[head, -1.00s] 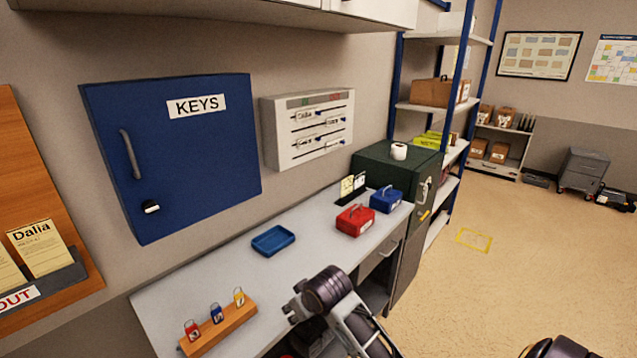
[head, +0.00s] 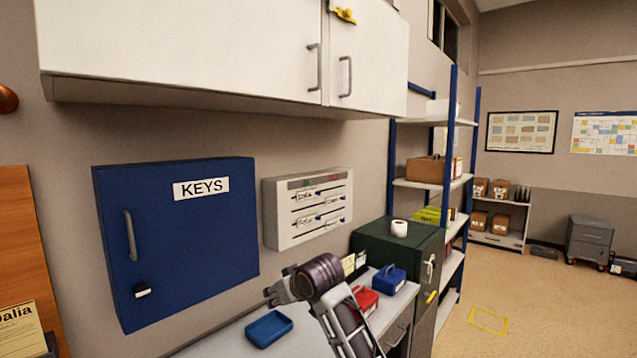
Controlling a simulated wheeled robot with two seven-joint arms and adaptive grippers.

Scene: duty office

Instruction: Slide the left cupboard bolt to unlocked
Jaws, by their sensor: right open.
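A white wall cupboard (head: 190,50) with two doors and grey bar handles hangs at the top of the head view. A yellow bolt (head: 345,15) shows at the top edge of the view, near the line where the doors meet. Its upper part is close to the frame edge, and I cannot tell whether it is locked. My right gripper (head: 272,292) is open and empty, well below the cupboard and in front of the desk, apart from the bolt. My left gripper is not in view.
A blue KEYS cabinet (head: 180,240) and a white tag board (head: 306,206) hang below the cupboard. The desk holds a blue tray (head: 269,328), a red box (head: 364,301) and a blue box (head: 388,280). A green safe (head: 400,246) and shelving stand right.

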